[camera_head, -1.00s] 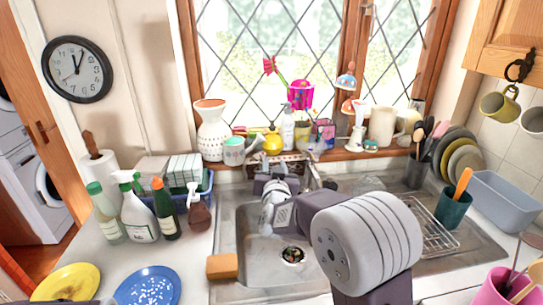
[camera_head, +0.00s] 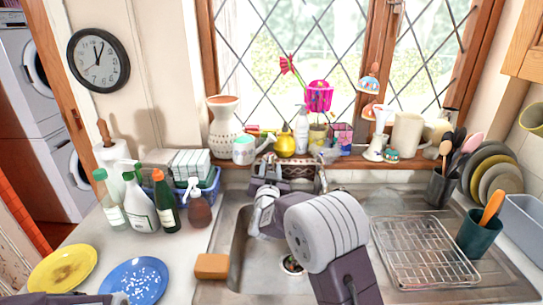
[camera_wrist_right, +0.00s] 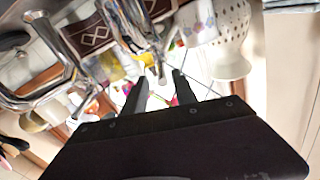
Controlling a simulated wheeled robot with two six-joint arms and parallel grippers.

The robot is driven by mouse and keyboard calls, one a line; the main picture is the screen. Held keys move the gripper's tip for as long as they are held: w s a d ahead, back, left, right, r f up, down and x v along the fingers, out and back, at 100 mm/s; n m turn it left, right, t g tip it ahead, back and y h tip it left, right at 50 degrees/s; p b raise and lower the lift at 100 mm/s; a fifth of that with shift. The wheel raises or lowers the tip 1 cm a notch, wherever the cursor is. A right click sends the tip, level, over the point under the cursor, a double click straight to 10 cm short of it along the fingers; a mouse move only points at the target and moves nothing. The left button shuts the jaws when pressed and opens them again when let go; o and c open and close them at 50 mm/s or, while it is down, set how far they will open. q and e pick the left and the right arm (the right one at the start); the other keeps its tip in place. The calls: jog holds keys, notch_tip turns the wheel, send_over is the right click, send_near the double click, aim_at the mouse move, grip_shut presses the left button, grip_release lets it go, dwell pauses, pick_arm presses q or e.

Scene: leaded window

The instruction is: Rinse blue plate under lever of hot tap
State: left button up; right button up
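The blue plate (camera_head: 134,281), with white specks, lies on the counter at the lower left in the head view. A dark part of my left arm or gripper (camera_head: 60,298) shows at the bottom edge there; its fingers cannot be made out. My right gripper (camera_head: 271,166) is over the back of the sink by the chrome tap (camera_head: 321,181), partly hidden by my arm. In the right wrist view its two dark fingers (camera_wrist_right: 160,84) are apart with nothing between them. Chrome tap parts (camera_wrist_right: 132,22) show close by there. I cannot tell which lever is hot.
A yellow plate (camera_head: 62,268) lies beside the blue one. A sponge (camera_head: 211,266) sits on the sink's left edge. Spray bottles (camera_head: 140,208) stand behind the plates. A wire rack (camera_head: 425,252) is right of the basin. Vases and pots line the sill.

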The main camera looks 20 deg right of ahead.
aim_at(271, 159)
jog(key=x, duration=0.5)
jog(key=shift+w+a+p, duration=0.1)
jog(key=shift+w+p, duration=0.05)
jog(key=shift+p, duration=0.2)
jog(key=shift+w+d, duration=0.25)
jog(key=shift+w, duration=0.3)
jog(key=shift+s, duration=0.1)
grip_shut()
jog(key=shift+s+r, duration=0.2)
jog(key=shift+a, duration=0.1)
jog(key=shift+r, duration=0.25)
